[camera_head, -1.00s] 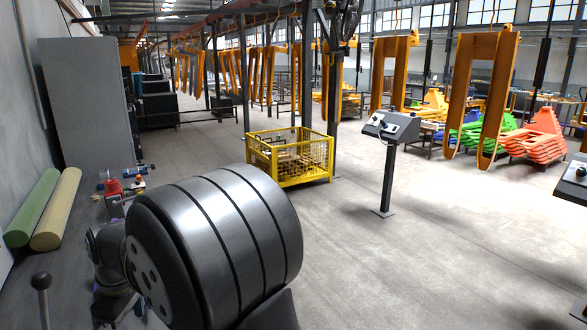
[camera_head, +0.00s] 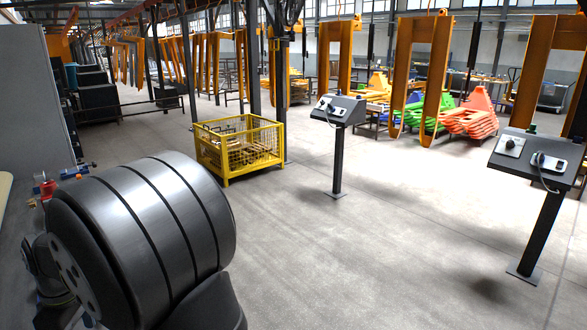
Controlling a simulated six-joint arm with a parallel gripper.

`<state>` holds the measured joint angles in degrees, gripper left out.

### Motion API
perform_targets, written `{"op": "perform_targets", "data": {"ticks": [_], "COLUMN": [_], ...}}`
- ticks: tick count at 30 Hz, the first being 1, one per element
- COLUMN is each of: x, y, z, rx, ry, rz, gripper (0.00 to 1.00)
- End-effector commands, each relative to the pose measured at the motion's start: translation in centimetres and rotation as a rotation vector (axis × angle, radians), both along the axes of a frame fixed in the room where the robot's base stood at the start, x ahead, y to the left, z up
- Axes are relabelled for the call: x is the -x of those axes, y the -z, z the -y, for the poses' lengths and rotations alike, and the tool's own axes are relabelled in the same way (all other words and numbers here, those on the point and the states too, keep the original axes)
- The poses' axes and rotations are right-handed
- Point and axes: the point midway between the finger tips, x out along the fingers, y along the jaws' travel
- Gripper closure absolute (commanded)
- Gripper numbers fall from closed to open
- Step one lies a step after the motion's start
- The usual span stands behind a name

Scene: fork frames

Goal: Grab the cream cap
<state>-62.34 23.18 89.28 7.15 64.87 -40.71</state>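I cannot make out a cream cap in the head view. A sliver of a cream roll (camera_head: 4,192) shows at the far left edge, mostly cut off by the frame. My gripper is not in view. A large dark grey ribbed cylinder, which looks like part of my arm, fills the lower left and hides what lies behind it. A small red and blue device (camera_head: 46,186) shows just behind it.
A yellow wire crate (camera_head: 240,150) stands on the floor beyond. Two control pedestals stand on the floor, one in the middle (camera_head: 338,115) and one nearer at right (camera_head: 540,185). Orange forks (camera_head: 420,75) hang behind. The grey floor (camera_head: 380,250) between is open.

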Motion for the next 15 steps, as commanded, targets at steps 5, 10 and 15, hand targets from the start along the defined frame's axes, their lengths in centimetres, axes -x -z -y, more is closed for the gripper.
{"op": "perform_targets", "data": {"ticks": [5,10,15], "x": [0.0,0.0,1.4], "y": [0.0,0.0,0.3], "z": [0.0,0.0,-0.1], "rx": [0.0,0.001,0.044], "ry": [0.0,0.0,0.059], "rz": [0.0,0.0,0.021], "gripper": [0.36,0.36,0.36]}}
